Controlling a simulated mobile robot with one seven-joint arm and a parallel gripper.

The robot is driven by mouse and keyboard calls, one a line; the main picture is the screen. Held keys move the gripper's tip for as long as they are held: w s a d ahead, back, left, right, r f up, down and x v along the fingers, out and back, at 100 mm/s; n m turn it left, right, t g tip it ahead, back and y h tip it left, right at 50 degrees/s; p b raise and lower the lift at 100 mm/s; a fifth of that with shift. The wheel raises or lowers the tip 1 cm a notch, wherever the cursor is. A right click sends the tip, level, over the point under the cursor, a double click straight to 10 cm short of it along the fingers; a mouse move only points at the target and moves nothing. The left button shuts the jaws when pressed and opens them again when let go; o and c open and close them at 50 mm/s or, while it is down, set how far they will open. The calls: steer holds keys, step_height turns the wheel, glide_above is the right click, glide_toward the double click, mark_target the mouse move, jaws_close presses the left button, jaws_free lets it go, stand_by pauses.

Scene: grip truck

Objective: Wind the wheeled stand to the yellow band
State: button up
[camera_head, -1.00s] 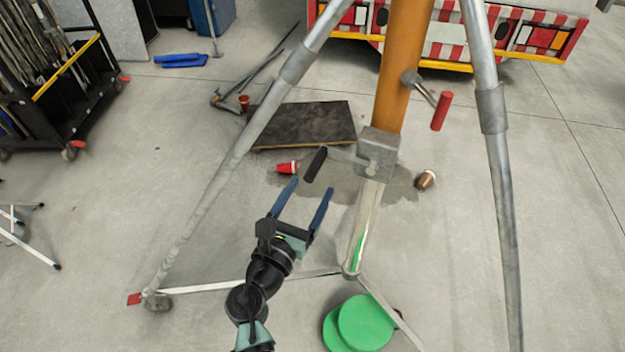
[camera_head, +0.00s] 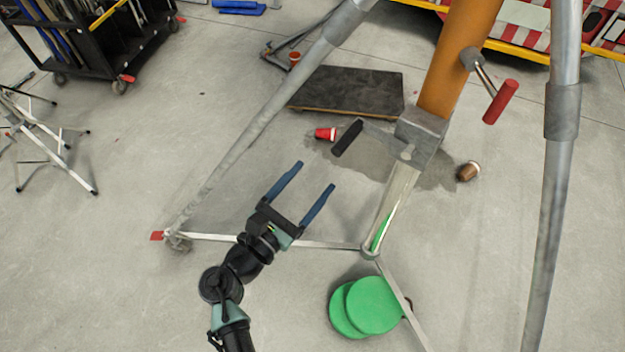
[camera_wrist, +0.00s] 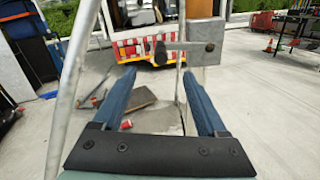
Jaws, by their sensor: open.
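The wheeled stand has an orange column (camera_head: 458,60), grey legs and a grey gear housing (camera_head: 421,132). A crank with a black grip (camera_head: 347,138) sticks out left from the housing. A second crank with a red grip (camera_head: 500,102) sits higher on the column. Below the housing a pale tube (camera_head: 398,190) shows a green strip. I see no yellow band on the stand. My gripper (camera_head: 315,176) is open and empty, below and left of the black grip, apart from it in the picture. In the wrist view the black grip (camera_wrist: 160,53) appears between and beyond the blue fingers (camera_wrist: 158,75).
A slanting leg (camera_head: 250,125) stands left of my arm, and a low white brace (camera_head: 310,244) crosses near it. Green discs (camera_head: 373,305) lie below. A dark board (camera_head: 350,92), a red cup (camera_head: 325,134) and a brown cup (camera_head: 468,171) lie on the floor around a damp patch.

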mark_target(345, 142)
steer(key=b+x, duration=0.3)
steer(key=x, duration=0.9)
steer(key=shift+w+d, duration=0.2)
steer(key=shift+w, duration=0.05)
